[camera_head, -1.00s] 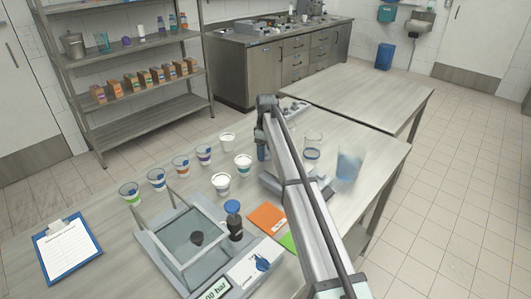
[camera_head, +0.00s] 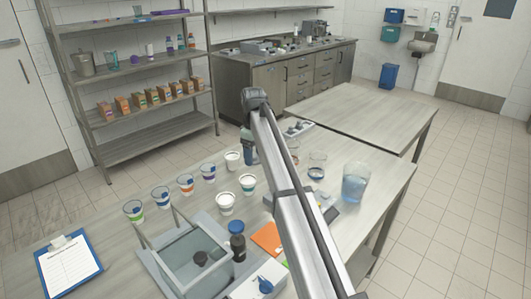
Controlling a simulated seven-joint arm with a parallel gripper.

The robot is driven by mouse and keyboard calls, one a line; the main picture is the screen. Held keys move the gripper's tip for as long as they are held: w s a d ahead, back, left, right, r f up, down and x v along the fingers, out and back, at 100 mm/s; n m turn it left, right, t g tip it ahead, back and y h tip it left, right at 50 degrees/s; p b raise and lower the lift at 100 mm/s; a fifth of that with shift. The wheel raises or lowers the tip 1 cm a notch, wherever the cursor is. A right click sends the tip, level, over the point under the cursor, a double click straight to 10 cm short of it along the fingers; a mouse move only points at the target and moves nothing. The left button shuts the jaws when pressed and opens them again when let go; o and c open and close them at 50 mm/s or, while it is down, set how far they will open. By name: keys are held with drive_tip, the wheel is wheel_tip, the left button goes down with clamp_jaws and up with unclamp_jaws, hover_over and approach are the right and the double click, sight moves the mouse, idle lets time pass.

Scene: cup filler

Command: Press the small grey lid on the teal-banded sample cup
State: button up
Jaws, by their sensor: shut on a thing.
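My gripper (camera_head: 249,150) is above the table, behind the white-topped cups, pointing down. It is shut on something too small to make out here. Another white cup (camera_head: 233,160) is just left of my gripper. I cannot pick out the small grey lid.
Cups with green (camera_head: 133,212), blue (camera_head: 161,197), orange (camera_head: 186,185) and purple (camera_head: 208,173) bands form a row on the left. A glass-walled device (camera_head: 190,262) and dark bottle (camera_head: 237,246) stand in front. A clear beaker (camera_head: 355,183) is right of my arm.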

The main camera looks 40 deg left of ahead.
sight(249, 179)
drive_tip(key=shift+s+d+f, duration=0.1)
drive_tip(key=shift+s+f, duration=0.45)
drive_tip(key=shift+f, duration=0.4)
drive_tip(key=shift+s+d+f, duration=0.1)
drive_tip(key=shift+s+f, duration=0.5)
drive_tip(key=shift+f, duration=0.4)
drive_tip(key=shift+s+d+f, duration=0.1)
drive_tip(key=shift+s+f, duration=0.45)
drive_tip(key=shift+f, duration=0.4)
drive_tip(key=shift+f, duration=0.5)
drive_tip(key=o, duration=1)
drive_tip(key=shift+o, duration=0.2)
drive_tip(key=shift+r, duration=0.1)
wheel_tip(249, 179, up, 14)
drive_tip(key=shift+o, duration=0.3)
